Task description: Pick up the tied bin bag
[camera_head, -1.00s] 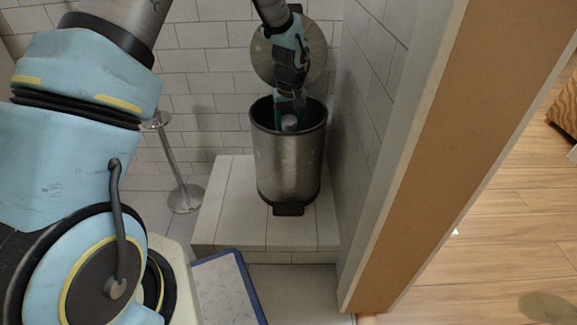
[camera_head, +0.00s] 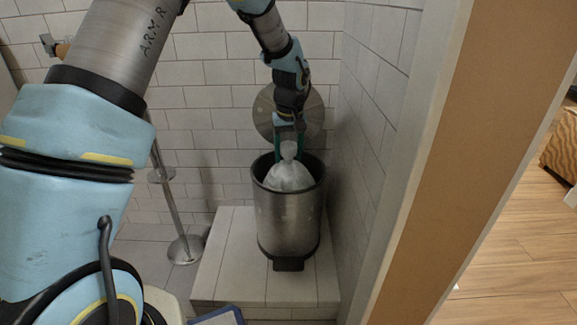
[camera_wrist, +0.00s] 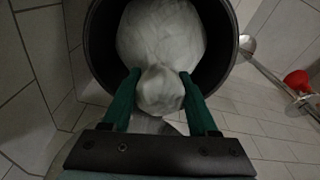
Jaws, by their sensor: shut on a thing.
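The tied bin bag (camera_head: 289,176) is white and bulges at the mouth of the metal pedal bin (camera_head: 288,225), its lower part still inside. In the wrist view, the bag (camera_wrist: 160,32) fills much of the dark round opening of the bin (camera_wrist: 98,45). My gripper (camera_head: 288,143) is above the bin, its green fingers shut on the bag's knotted top. The wrist view shows the two fingers of my gripper (camera_wrist: 160,88) on either side of the knot. The bottom of the bag is hidden by the bin wall.
The bin stands on a tiled step (camera_head: 225,265) near a tiled wall on the right. Its round lid (camera_head: 265,110) is raised behind my gripper. A metal post (camera_head: 175,215) stands to the left. A brown partition edge (camera_head: 425,180) is close on the right.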

